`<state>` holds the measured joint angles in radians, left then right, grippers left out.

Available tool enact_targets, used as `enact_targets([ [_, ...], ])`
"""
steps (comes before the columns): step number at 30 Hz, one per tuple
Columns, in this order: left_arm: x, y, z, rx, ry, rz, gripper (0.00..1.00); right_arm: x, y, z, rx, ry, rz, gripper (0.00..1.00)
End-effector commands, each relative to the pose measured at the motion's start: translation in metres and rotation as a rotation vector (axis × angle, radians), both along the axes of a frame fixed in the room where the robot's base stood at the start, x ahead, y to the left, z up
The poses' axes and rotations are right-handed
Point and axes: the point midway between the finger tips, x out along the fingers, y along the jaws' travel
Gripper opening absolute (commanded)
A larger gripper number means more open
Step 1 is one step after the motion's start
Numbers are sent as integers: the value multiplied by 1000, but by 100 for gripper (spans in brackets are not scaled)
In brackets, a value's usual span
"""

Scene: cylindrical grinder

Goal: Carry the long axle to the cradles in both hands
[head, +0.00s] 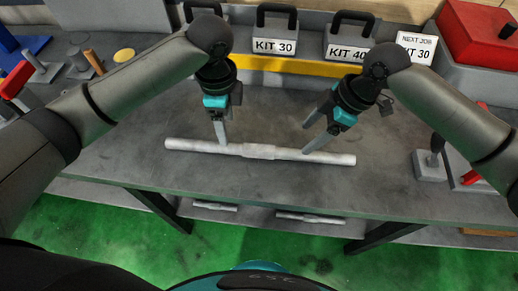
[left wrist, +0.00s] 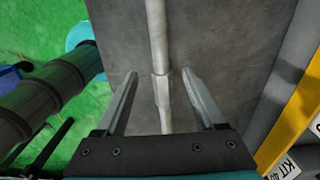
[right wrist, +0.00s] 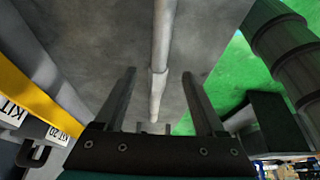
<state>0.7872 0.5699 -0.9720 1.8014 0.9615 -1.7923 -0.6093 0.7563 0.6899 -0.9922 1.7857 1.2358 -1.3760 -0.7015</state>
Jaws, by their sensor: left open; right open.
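The long axle (head: 258,151), a pale grey stepped rod with a thicker middle, lies lengthwise along the grey workbench. My left gripper (head: 222,142) is open, pointing down at the axle left of its thick middle. In the left wrist view, the axle (left wrist: 160,88) runs between the spread fingers. My right gripper (head: 308,140) is open and tilted, its fingers at the axle's right part. In the right wrist view, the axle (right wrist: 158,82) runs between the fingers. I cannot tell whether any finger touches it. I cannot make out the cradles clearly.
Kit boxes, including KIT 30 (head: 274,46) and KIT 40 (head: 346,53), stand behind a yellow strip (head: 285,66). A red box (head: 480,40) is at the back right. A grey block stand (head: 429,168) is at right. Shafts (head: 310,217) lie below the bench (head: 130,165).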

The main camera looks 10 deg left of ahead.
Motion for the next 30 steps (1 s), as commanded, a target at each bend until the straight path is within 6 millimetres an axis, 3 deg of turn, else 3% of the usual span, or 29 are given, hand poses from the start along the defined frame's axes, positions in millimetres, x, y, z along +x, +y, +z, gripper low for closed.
enact_targets([
  [6,-1,0,-45,1,3,1,71,-1,17,-41,0,2,0,72],
  [13,0,0,-78,1,1,1,71,0,30,-72,-1,0,-1,72],
  [18,0,0,-89,0,1,-1,71,0,34,-82,0,0,0,72],
  [27,0,0,-90,0,-1,-1,71,0,35,-84,0,-1,1,72],
  [30,0,0,-90,0,-1,-1,62,0,35,-84,0,-1,0,63],
])
